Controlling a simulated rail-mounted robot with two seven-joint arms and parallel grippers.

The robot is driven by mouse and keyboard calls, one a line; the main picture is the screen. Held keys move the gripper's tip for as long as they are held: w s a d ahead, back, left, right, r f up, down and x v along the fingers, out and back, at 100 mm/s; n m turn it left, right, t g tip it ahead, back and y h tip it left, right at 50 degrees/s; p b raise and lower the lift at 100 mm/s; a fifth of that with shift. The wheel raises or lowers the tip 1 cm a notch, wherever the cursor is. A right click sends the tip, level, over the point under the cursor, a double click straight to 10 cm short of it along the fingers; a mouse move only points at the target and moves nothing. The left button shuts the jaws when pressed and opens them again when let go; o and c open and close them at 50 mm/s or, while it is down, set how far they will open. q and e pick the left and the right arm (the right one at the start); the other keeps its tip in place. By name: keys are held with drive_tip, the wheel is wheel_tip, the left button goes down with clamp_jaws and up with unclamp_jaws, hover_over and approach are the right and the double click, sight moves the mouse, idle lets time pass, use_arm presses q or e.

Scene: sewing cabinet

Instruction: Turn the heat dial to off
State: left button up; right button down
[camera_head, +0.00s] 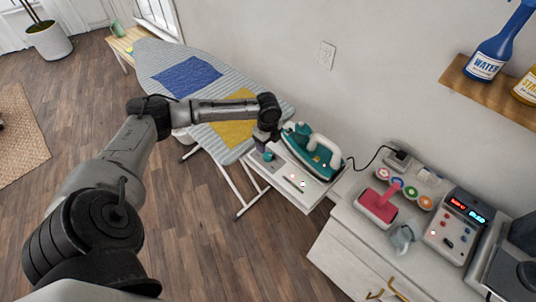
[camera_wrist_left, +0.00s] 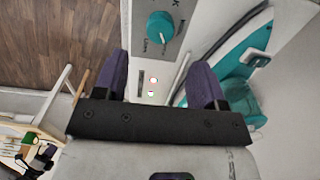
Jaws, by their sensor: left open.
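A teal knob (camera_head: 268,155) also shows beside my gripper in the head view. I cannot read its setting surely. My left gripper (camera_wrist_left: 160,64) is open and empty, its two purple fingers apart over the panel. The dial lies beyond the fingertips, towards the top of the wrist view, and no contact shows. In the head view my left gripper (camera_head: 260,143) hangs over the station's left end. My right gripper is not in view.
A teal and white iron (camera_head: 312,150) rests on the white station (camera_head: 311,190), right beside my gripper. Red and green lights (camera_wrist_left: 152,86) glow on the panel. The ironing board (camera_head: 220,77) with cloths lies behind. A cabinet (camera_head: 350,245) with several items stands at right.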

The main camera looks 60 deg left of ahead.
sight(268, 155)
use_arm(q)
wheel_tip(268, 155, down, 8)
drive_tip(key=shift+r, duration=0.25)
drive_tip(key=shift+c, duration=0.4)
